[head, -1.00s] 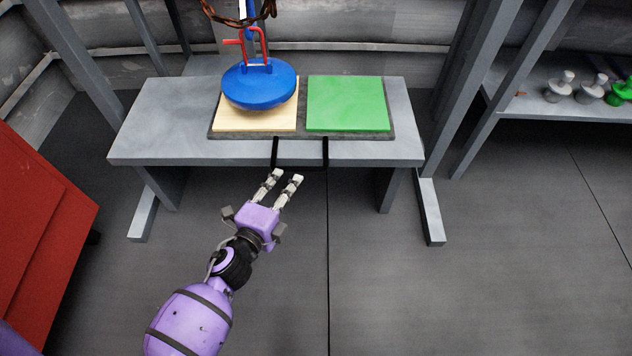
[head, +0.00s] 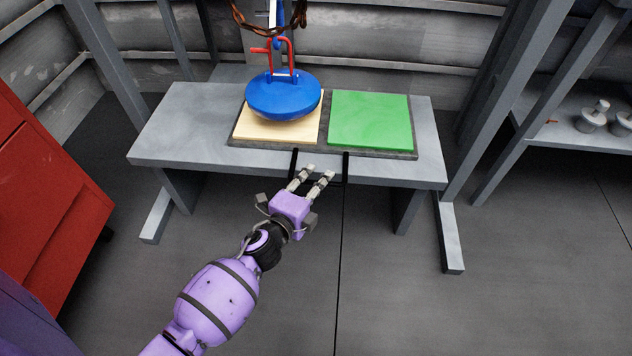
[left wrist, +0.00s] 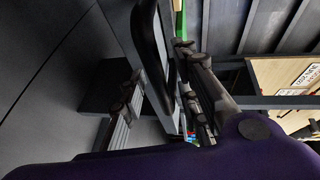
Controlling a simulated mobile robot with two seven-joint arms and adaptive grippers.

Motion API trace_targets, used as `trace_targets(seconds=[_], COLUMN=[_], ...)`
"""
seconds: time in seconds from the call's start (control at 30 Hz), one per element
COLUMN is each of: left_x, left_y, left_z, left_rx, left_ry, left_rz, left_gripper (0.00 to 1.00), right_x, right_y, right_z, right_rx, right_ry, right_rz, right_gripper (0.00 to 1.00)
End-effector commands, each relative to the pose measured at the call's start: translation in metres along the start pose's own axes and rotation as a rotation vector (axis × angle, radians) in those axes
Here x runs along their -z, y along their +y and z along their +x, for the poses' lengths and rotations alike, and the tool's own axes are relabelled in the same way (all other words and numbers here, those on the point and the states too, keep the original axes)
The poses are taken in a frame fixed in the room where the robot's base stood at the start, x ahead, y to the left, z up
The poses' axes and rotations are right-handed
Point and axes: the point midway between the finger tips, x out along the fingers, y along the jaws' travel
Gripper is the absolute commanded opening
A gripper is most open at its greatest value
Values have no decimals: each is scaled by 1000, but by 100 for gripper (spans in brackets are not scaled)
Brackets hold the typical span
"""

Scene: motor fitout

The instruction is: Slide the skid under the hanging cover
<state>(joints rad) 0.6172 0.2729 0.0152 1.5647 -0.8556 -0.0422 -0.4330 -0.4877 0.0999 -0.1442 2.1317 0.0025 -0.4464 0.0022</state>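The skid (head: 372,152) is a dark grey plate on the grey bench, with a cream pad (head: 252,131) on its left and a green pad (head: 370,119) on its right. Its black U-shaped handle (head: 346,168) juts out past the bench's front edge. The blue round cover (head: 284,97) hangs by red hooks over the cream pad. My left gripper (head: 318,171) is open at the handle's crossbar. In the left wrist view, the black handle (left wrist: 165,50) shows by the parted fingers; whether they touch it is unclear. My right gripper is out of view.
The grey bench (head: 180,130) stands between grey frame posts (head: 475,120). A red cabinet (head: 45,190) stands at the left. A shelf at the right holds grey knobbed parts (head: 592,118). The floor (head: 400,290) in front is clear.

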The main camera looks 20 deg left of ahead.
Motion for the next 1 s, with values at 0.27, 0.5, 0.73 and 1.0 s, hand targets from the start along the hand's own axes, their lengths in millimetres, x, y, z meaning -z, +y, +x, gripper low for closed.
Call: trace_targets(seconds=[0.27, 0.5, 0.73, 1.0], left_x=[0, 0, 18, 20], left_y=[0, 0, 0, 0], left_z=[0, 0, 7, 7], left_rx=[0, 0, 0, 1], left_ry=[0, 0, 1, 6], left_rz=[0, 2, 1, 4], left_gripper=[0, 0, 0, 19], right_x=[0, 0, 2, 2], right_y=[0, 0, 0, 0], right_z=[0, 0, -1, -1], right_rx=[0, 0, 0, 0], right_ry=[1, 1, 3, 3], right_rz=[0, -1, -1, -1], right_gripper=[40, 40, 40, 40])
